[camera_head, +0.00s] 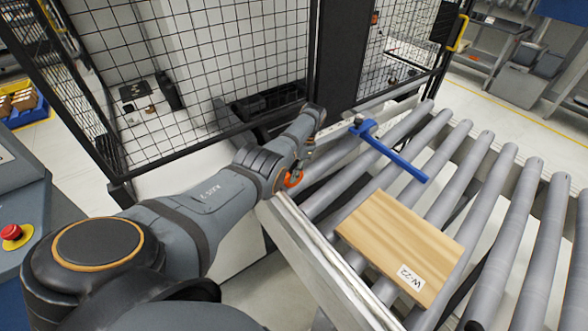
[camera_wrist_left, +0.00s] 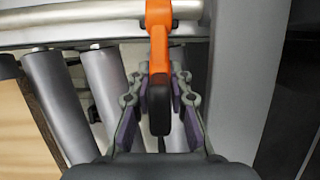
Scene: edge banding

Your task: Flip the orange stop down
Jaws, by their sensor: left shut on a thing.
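The orange stop (camera_wrist_left: 158,35) shows in the left wrist view as an orange arm reaching over the pale rail, with a dark grip end (camera_wrist_left: 159,108) toward me. My left gripper (camera_wrist_left: 160,88) has its fingers on both sides of this dark end and is shut on it. In the head view the left gripper (camera_head: 308,152) is at the conveyor's near-left side rail, mostly hidden behind my wrist. I cannot make out the stop clearly there. My right gripper is in neither view.
A wooden board (camera_head: 400,240) labelled W-22 lies on the grey rollers (camera_head: 495,215). A blue bar (camera_head: 390,150) reaches across the rollers beyond it. A black mesh fence (camera_head: 215,70) stands behind my left arm. The rollers right of the board are clear.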

